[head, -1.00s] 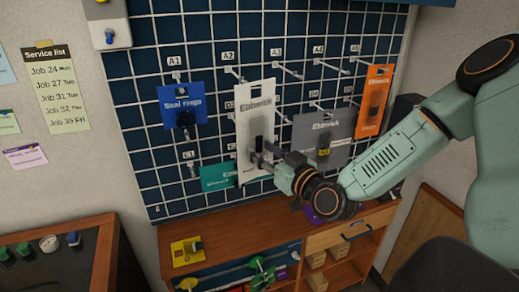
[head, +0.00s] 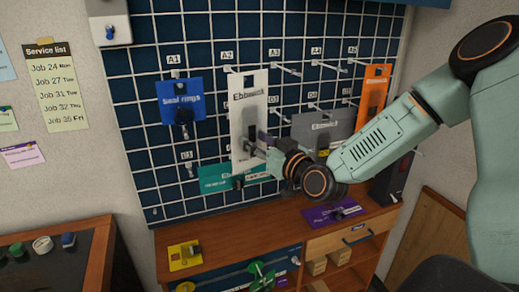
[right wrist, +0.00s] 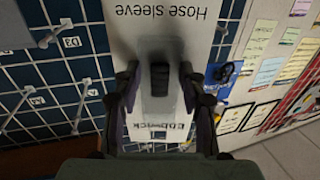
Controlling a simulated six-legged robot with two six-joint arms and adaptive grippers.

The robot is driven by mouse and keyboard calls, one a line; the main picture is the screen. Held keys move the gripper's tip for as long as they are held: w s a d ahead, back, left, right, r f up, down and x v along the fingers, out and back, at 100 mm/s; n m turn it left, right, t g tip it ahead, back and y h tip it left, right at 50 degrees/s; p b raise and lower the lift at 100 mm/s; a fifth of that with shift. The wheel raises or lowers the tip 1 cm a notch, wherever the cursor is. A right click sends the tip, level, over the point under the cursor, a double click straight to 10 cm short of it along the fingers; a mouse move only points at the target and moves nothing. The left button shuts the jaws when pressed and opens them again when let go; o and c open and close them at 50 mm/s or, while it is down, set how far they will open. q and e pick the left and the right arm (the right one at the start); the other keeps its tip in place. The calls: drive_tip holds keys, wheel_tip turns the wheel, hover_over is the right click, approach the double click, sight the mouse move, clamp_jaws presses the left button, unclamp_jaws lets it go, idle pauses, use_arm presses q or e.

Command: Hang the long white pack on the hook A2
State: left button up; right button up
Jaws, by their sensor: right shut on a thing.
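The long white pack (head: 247,102) hangs upright in my right gripper (head: 254,146), in front of the grid board. My right gripper is shut on its middle, around the dark item on its face. In the right wrist view the white pack (right wrist: 160,118) appears upside down between the fingers (right wrist: 160,85). The hook A2 (head: 233,69), under its label, sits at the pack's top left edge. The hook's tip is hard to make out there, and I cannot tell whether the pack touches it. My left gripper is not in view.
A blue pack (head: 180,101) hangs on A1, left of the white pack. A grey pack (head: 321,127) and an orange pack (head: 373,90) hang to the right, a teal pack (head: 215,178) below. A purple pack (head: 331,214) and a yellow pack (head: 184,256) lie on the cabinet top.

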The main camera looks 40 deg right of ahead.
drive_tip(key=shift+w+f, duration=0.1)
drive_tip(key=shift+w, duration=0.1)
drive_tip(key=shift+w+d+f+b, duration=0.25)
drive_tip(key=shift+w+b, duration=0.2)
drive_tip(key=shift+w, duration=0.15)
drive_tip(key=shift+w+d+f+b, duration=0.2)
drive_tip(key=shift+w+b, duration=0.2)
drive_tip(key=shift+w, duration=0.4)
drive_tip(key=shift+w+r+b, duration=0.15)
drive_tip(key=shift+r+b, duration=0.15)
drive_tip(key=shift+b, duration=0.45)
drive_tip(key=shift+w, duration=0.2)
drive_tip(key=shift+w+d+f+b, duration=0.2)
drive_tip(key=shift+w+f+b, duration=0.05)
drive_tip(key=shift+w+b, duration=0.25)
drive_tip(key=shift+w+d+f+b, duration=0.2)
drive_tip(key=shift+w+b, duration=0.2)
drive_tip(key=shift+w, duration=0.15)
drive_tip(key=shift+s+a, duration=0.1)
